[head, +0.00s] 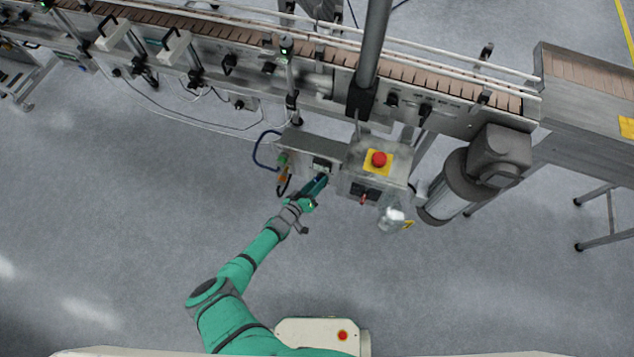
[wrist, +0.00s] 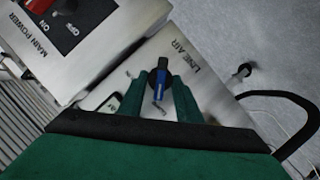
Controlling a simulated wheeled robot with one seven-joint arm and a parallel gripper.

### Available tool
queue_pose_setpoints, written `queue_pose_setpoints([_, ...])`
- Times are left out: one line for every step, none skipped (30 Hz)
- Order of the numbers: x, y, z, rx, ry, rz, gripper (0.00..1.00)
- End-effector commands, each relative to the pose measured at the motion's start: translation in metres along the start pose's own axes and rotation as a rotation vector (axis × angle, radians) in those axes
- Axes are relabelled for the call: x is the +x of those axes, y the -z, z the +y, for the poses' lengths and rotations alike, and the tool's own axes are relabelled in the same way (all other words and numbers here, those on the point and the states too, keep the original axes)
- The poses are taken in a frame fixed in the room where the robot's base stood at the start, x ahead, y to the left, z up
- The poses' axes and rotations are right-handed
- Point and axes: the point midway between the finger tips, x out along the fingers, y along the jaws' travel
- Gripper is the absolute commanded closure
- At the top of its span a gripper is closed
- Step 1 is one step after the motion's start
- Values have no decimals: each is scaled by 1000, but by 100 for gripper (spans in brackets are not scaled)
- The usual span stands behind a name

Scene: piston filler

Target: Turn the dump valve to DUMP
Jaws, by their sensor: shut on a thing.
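A small valve with a blue lever (wrist: 161,78) and a dark round hub sits on a metal plate marked LINE AIR in the wrist view. The fingers of my gripper (wrist: 163,92) stand on both sides of the lever and are shut on it. No DUMP marking can be read, and the fingers and gripper body cover part of the plate. In the head view my gripper (head: 319,184) reaches the front of the grey metal box (head: 312,149), where the lever is hidden.
A MAIN POWER panel (wrist: 42,62) with a red switch is close at the upper left of the wrist view. The control box carries a red emergency button (head: 378,159). A dark hose (wrist: 292,97) curves at the right. The conveyor (head: 440,84) runs behind; the floor in front is clear.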

Motion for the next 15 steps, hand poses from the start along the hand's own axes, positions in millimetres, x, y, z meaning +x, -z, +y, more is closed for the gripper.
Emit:
queue_pose_setpoints([0, 2, 0, -17, -9, 2, 91])
queue_pose_setpoints([0, 2, 0, -27, -13, 2, 91])
queue_pose_setpoints([0, 2, -1, -40, -18, 2, 91])
queue_pose_setpoints([0, 2, -1, -47, -21, 2, 91])
queue_pose_setpoints([0, 2, -1, -54, -24, 2, 91])
queue_pose_setpoints([0, 2, -1, -63, -28, 3, 91])
queue_pose_setpoints([0, 2, -1, -68, -30, 3, 91])
queue_pose_setpoints([0, 2, -1, -71, -32, 3, 91])
queue_pose_setpoints([0, 1, -1, -76, -33, 2, 91])
queue_pose_setpoints([0, 1, -1, -78, -34, 2, 91])
queue_pose_setpoints([0, 1, -1, -80, -34, 2, 91])
queue_pose_setpoints([0, 1, -1, -83, -35, 2, 91])
queue_pose_setpoints([0, 1, -2, -84, -35, 2, 91])
queue_pose_setpoints([0, 1, -2, -84, -35, 2, 91])
queue_pose_setpoints([-1, 1, -2, -85, -35, 2, 91])
